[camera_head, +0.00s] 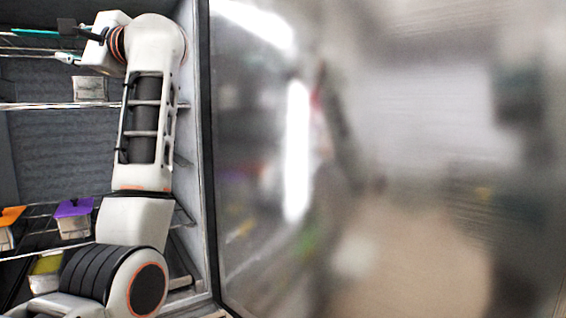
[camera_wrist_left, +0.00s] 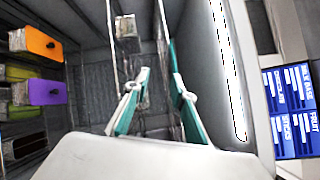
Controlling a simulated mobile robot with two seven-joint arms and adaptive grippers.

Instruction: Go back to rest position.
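My left gripper (camera_head: 40,43) is at the upper left in the head view, inside the freezer above a wire shelf (camera_head: 30,106). In the left wrist view its two teal fingers (camera_wrist_left: 158,78) stand apart with nothing held between them, so it is open. My left arm (camera_head: 146,120) reaches up through the open freezer and is bent at the top. A small pale tub (camera_head: 90,88) stands on the shelf below the gripper and apart from it. My right gripper shows in neither view.
Tubs with orange (camera_head: 10,215), purple (camera_head: 73,208) and yellow-green (camera_head: 46,264) lids are on lower levels. The freezer's side frame (camera_head: 207,150) is close to the right of my arm. A glossy, blurred reflecting surface (camera_head: 390,150) fills the right side. Blue labels (camera_wrist_left: 290,110) show in the left wrist view.

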